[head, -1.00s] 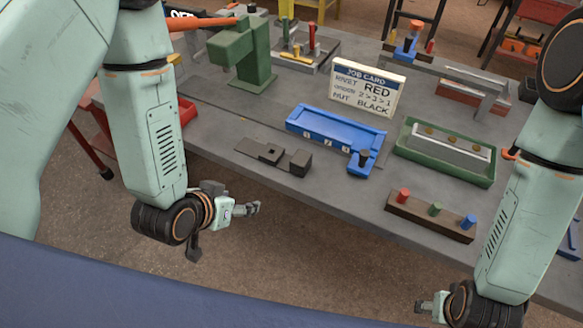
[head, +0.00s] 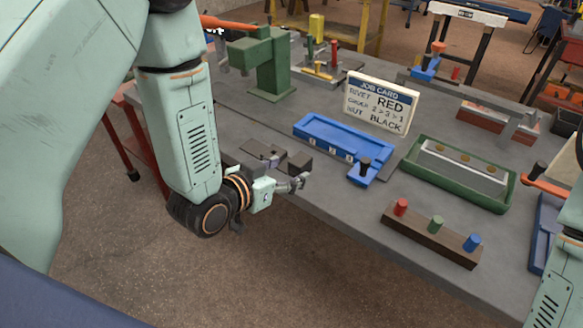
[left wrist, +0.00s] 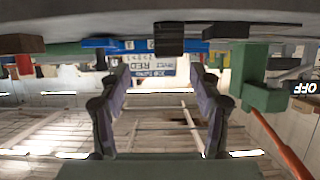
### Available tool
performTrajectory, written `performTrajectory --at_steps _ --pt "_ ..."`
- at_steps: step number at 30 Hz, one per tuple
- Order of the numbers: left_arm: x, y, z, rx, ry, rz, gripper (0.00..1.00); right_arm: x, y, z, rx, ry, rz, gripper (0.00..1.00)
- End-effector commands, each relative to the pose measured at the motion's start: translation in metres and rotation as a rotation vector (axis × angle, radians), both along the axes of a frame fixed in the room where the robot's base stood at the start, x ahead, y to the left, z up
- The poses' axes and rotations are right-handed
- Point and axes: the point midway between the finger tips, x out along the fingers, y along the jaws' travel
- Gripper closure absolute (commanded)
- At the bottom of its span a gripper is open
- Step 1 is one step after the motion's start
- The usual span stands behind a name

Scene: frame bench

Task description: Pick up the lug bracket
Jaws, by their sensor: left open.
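A dark grey stepped piece, which looks like the lug bracket (head: 299,161), lies near the front edge of the grey bench. My left gripper (head: 301,182) is open and empty, just in front of the bench edge, close to this piece. My right gripper is out of view.
A blue tray (head: 310,135) stands behind the bracket, with a job card (head: 380,103) beyond. A green press (head: 270,65) stands at back left. A green tray (head: 500,200) and a wooden block with coloured pegs (head: 410,226) are to the right.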

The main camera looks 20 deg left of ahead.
Motion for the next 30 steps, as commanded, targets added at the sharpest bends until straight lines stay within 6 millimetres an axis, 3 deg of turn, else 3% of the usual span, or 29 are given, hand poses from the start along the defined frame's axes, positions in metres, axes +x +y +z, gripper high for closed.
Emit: performTrajectory --at_steps 19,30 --pt "0.065 -0.011 -0.024 0.0 -0.004 -0.001 0.36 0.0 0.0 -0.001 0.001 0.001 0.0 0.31" --pt "0.071 -0.017 -0.027 0.0 -0.001 0.0 0.37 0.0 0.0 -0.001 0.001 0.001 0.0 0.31"
